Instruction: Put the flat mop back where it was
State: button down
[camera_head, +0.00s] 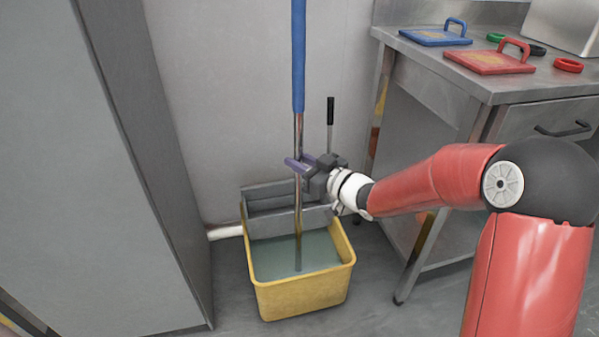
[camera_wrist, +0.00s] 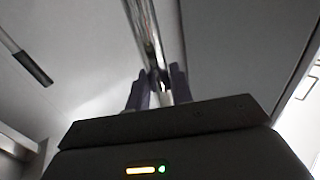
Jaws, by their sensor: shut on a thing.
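The flat mop (camera_head: 298,75) stands nearly upright, with a blue upper grip and a metal pole. Its lower end goes into the grey-green water of a yellow bucket (camera_head: 305,295), so the mop head is hidden. My gripper (camera_head: 300,164) comes from the right and is shut on the metal pole, above the bucket. In the wrist view the pole (camera_wrist: 143,30) runs up between the two dark fingers (camera_wrist: 158,90).
A grey wringer (camera_head: 268,194) with a black-tipped lever (camera_head: 330,112) sits at the bucket's back. A grey cabinet (camera_head: 90,180) stands at left. A steel table (camera_head: 440,70) at right holds blue (camera_head: 435,37) and red (camera_head: 490,62) handled plates.

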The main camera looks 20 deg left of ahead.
aim_at(298, 179)
jog(key=shift+f, duration=1.55)
jog(key=c, duration=1.2)
grip_release()
jog(key=shift+c, duration=0.2)
